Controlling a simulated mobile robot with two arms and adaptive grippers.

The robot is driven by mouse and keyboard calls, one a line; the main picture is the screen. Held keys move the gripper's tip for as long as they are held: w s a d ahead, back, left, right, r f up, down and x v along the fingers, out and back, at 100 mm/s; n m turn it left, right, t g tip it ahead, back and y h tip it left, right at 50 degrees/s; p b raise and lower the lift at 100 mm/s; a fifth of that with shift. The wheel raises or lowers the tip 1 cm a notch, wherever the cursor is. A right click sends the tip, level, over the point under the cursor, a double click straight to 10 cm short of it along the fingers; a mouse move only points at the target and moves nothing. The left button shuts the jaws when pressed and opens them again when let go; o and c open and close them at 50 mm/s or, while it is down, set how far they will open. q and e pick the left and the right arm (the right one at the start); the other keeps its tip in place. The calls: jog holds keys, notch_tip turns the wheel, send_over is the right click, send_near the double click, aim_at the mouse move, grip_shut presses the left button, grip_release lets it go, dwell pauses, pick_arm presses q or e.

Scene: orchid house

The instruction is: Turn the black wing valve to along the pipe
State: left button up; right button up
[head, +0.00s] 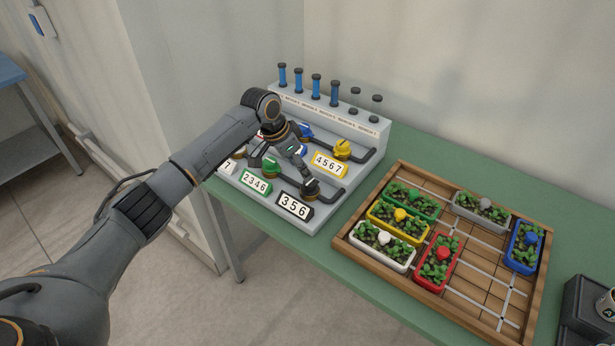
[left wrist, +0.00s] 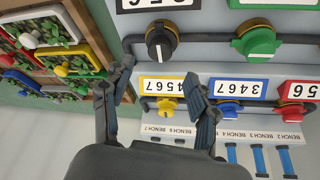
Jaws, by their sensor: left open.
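The black wing valve (head: 309,188) sits on the sloped grey panel, behind the black-framed "356" plate (head: 294,206). In the left wrist view the black valve (left wrist: 160,40) is on a dark pipe (left wrist: 131,40); its white mark appears to point across the pipe. My left gripper (head: 283,163) hangs over the panel, up and left of the black valve. In the left wrist view its open fingers (left wrist: 158,80) are apart and empty, with the black valve beyond the tips, not touched. My right gripper is not in view.
Green (head: 271,167), yellow (head: 342,148) and blue (head: 305,131) valves stand close by on the panel. Blue-filled tubes (head: 316,86) rise along its back. A wooden tray (head: 478,300) with planted boxes lies to the right on the green bench (head: 420,152).

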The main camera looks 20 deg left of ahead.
aim_at(310, 185)
pick_arm(q)
jog(key=x, duration=0.6)
jog(key=shift+w+d+f, duration=0.1)
jog(key=shift+w+f, duration=0.05)
jog(key=shift+f, duration=0.15)
jog(key=shift+p, duration=0.3)
jog(key=c, duration=1.1)
